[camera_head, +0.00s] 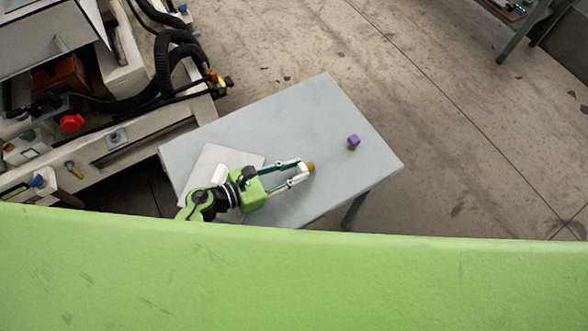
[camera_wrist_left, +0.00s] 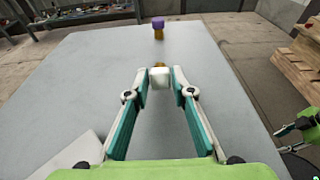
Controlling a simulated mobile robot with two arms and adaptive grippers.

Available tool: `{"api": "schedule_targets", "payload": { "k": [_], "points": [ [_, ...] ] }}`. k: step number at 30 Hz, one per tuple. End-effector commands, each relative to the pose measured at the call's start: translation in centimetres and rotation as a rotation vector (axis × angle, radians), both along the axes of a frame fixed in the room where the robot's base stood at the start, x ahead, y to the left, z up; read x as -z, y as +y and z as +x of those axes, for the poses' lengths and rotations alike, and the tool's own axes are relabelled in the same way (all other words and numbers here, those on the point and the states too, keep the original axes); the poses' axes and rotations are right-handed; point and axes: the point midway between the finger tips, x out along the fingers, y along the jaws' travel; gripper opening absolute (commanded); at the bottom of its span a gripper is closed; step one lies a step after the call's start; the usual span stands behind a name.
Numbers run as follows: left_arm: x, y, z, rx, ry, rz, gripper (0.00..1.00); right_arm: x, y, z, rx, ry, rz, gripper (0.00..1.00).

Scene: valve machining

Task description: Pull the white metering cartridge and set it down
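The white metering cartridge (camera_head: 303,168) is between the fingertips of my left gripper (camera_head: 299,171), over the grey table. In the left wrist view the white block (camera_wrist_left: 160,78) sits between both fingertips (camera_wrist_left: 160,80), its brass end (camera_wrist_left: 159,65) pointing away from me. The left gripper looks shut on it. I cannot tell whether the cartridge touches the table. Green and dark parts at the right edge of the wrist view look like my right gripper (camera_wrist_left: 296,130); its fingers are not clear. It is not in the head view.
A purple block with a brass base (camera_head: 353,141) stands farther right on the grey table (camera_head: 290,115). A pale plate (camera_head: 205,158) lies at the table's left. A machine with black hoses and a red knob (camera_head: 72,122) stands left. Wooden pallets (camera_wrist_left: 300,62) show in the wrist view.

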Motion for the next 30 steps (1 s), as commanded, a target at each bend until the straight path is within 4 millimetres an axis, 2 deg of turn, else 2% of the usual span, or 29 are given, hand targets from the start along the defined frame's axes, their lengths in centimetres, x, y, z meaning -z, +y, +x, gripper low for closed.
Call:
{"api": "schedule_targets", "payload": {
  "k": [14, 30],
  "points": [
    [0.0, 0.5, -0.4, 0.0, 0.002, 0.002, 0.38, 0.0, -0.2, 0.0, -0.001, 0.001, -0.002, 0.36],
    [-2.6, 8.5, -5.7, 0.0, 0.002, 0.002, 0.38, 0.0, 0.0, -0.1, 0.0, 0.001, 0.001, 0.36]
  ]
}}
